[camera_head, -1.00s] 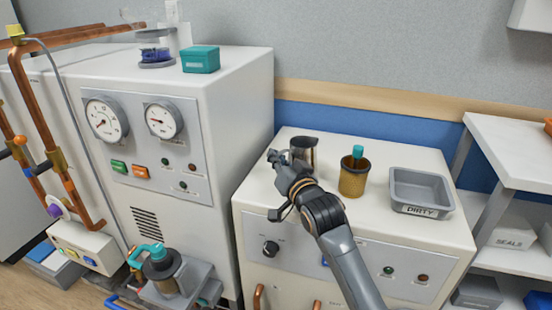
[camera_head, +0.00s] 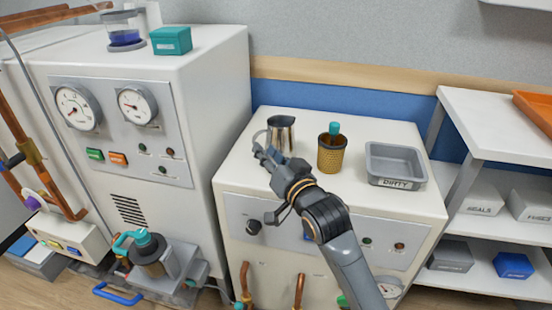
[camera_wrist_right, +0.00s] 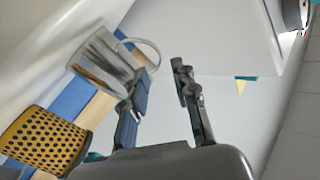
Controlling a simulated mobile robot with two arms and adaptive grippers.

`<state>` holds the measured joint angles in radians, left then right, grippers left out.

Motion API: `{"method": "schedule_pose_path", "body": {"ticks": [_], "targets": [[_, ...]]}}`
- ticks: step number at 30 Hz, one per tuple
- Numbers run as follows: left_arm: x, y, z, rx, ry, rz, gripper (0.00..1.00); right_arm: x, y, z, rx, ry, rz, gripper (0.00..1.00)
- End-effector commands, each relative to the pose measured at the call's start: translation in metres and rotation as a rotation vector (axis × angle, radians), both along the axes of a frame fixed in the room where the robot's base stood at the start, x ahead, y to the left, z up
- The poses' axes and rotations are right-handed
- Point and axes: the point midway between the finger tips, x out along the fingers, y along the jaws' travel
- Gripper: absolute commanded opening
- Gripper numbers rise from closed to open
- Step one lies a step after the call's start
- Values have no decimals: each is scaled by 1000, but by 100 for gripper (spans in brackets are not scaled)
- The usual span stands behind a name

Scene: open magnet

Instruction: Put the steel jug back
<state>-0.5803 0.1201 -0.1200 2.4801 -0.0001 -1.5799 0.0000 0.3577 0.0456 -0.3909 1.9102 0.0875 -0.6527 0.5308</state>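The steel jug (camera_head: 284,134) stands upright on top of the low white cabinet (camera_head: 240,165), near its back left, with its handle to the left. In the right wrist view the jug (camera_wrist_right: 95,68) is at upper left, its loop handle reaching toward my fingertips. My right gripper (camera_head: 262,152) is just in front of the jug on its handle side. In the wrist view its two fingers (camera_wrist_right: 163,78) are apart with nothing clearly between them; whether a finger touches the handle I cannot tell. My left gripper is not in view.
A perforated brass-coloured cup (camera_head: 332,156) with a teal top stands right of the jug. A grey tray marked DIRTY (camera_head: 397,183) is farther right. A tall white gauge cabinet (camera_head: 215,90) rises at left. White shelves (camera_head: 480,120) stand at right.

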Motion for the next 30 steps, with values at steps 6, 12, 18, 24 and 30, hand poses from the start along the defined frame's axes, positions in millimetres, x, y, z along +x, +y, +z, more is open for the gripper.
{"method": "schedule_pose_path", "body": {"ticks": [6, 12, 18, 24, 30], "targets": [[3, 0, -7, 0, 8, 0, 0, -31, -14, 0, -1, 2, 0, 28], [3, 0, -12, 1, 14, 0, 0, -39, -17, 0, 0, 1, 0, 28], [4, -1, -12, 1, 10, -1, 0, -39, -17, 0, 0, 1, 0, 28], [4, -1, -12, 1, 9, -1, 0, -39, -17, 0, 0, 1, 0, 28], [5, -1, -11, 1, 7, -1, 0, -39, -17, 0, 0, 1, 0, 28]]}}
